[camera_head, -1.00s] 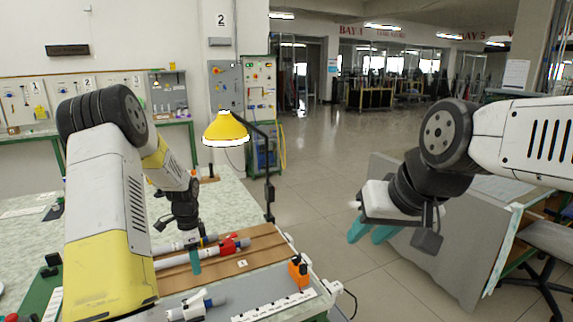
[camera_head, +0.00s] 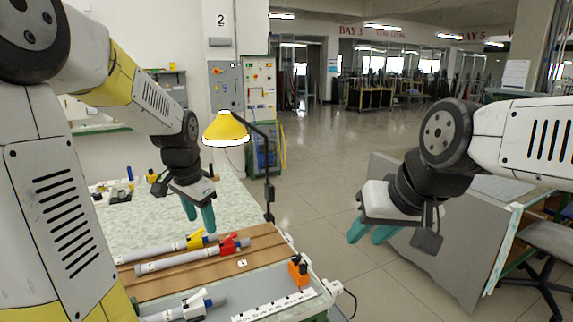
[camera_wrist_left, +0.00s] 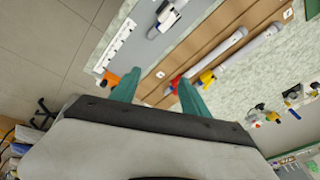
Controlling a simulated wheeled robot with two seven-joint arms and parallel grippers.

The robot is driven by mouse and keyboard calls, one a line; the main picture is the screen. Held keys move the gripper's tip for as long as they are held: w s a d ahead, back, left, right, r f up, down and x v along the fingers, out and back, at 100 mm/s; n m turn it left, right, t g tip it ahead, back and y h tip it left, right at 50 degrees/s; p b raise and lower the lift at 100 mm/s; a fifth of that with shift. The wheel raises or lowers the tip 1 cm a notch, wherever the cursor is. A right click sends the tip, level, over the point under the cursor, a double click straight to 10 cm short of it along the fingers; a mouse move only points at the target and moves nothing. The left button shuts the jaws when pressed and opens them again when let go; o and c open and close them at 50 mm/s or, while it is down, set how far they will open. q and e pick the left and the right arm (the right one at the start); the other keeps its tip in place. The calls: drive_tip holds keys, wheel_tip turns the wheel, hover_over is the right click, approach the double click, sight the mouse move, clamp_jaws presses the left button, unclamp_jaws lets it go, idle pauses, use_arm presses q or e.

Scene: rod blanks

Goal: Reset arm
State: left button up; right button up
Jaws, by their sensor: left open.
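My left gripper (camera_head: 199,218) is open and empty, with its teal fingers pointing down above the back of the wooden board (camera_head: 262,256). In the left wrist view the fingers (camera_wrist_left: 157,88) stand apart with nothing between them. Two grey rods lie on the board: one with a yellow clamp (camera_head: 196,239) at the back and one with a red clamp (camera_head: 229,245) in front. A third rod with a white clamp (camera_head: 196,305) lies on the grey surface nearer me. My right gripper (camera_head: 370,231) hangs off the table to the right, fingers spread and empty.
A yellow lamp (camera_head: 225,128) on a black post stands beside the table's right edge. An orange block (camera_head: 298,270) and a white strip (camera_head: 273,304) lie at the front right. Small parts (camera_head: 120,190) sit at the back left. A grey panel (camera_head: 440,250) stands at right.

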use_arm(q)
drive_tip(key=s+d+r+n+t+h, duration=0.1)
drive_tip(key=s+d+r+n, duration=0.2)
drive_tip(key=s, duration=0.5)
drive_tip(key=s+d+r+n+t+h, duration=0.1)
drive_tip(key=s+d+r+n+t, duration=0.1)
drive_tip(key=s, duration=0.7)
wheel_tip(320, 180, up, 3)
drive_tip(key=shift+d+f+n, duration=0.2)
drive_tip(key=shift+d+n, duration=0.4)
drive_tip(key=shift+d, duration=0.35)
